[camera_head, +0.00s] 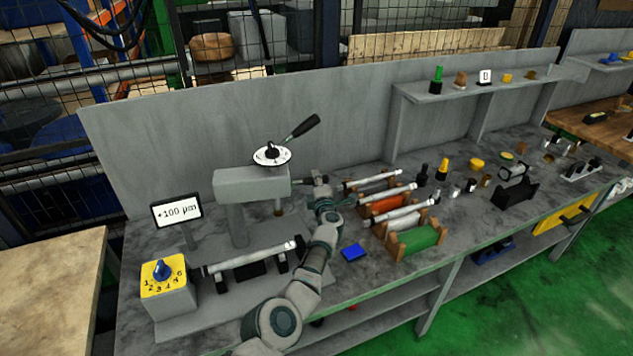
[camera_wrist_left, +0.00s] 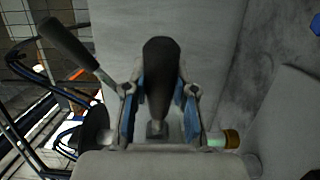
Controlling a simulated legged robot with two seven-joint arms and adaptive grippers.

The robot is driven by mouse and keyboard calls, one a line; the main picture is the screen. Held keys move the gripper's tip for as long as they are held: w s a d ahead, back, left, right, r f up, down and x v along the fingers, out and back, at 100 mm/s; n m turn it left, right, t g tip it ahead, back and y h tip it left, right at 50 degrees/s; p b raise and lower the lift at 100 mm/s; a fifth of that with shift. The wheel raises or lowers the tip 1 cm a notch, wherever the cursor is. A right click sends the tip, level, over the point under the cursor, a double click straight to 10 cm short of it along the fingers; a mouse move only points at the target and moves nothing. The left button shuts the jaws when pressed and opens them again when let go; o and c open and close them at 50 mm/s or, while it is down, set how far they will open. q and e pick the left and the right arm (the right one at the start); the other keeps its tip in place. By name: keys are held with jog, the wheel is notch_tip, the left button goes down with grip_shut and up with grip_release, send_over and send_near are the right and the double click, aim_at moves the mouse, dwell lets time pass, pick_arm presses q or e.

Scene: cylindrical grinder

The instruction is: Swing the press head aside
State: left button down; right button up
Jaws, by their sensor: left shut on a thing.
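The press head (camera_head: 252,184) is a grey block on an upright post at the left of the bench, with a white dial (camera_head: 271,155) and a black lever (camera_head: 303,125) on top. My left gripper (camera_head: 308,180) is at the right end of the press head. In the left wrist view my left gripper (camera_wrist_left: 160,108) is shut on a dark handle (camera_wrist_left: 161,70) that stands out from the grey press head (camera_wrist_left: 160,166). The lever (camera_wrist_left: 75,50) also shows there at upper left, and a brass tip (camera_wrist_left: 231,139) at right. My right gripper is not in view.
A sign reading 100 µm (camera_head: 177,211) and a yellow selector box (camera_head: 168,285) stand at the left. A metal cylinder (camera_head: 250,257) lies below the press head. Racks with rods (camera_head: 415,238) stand close right of my arm.

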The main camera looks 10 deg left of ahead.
pick_arm(q)
jog(key=shift+d+f, duration=0.15)
jog(key=shift+f, duration=0.15)
jog(key=c, duration=0.9)
grip_release()
jog(key=shift+r, duration=0.2)
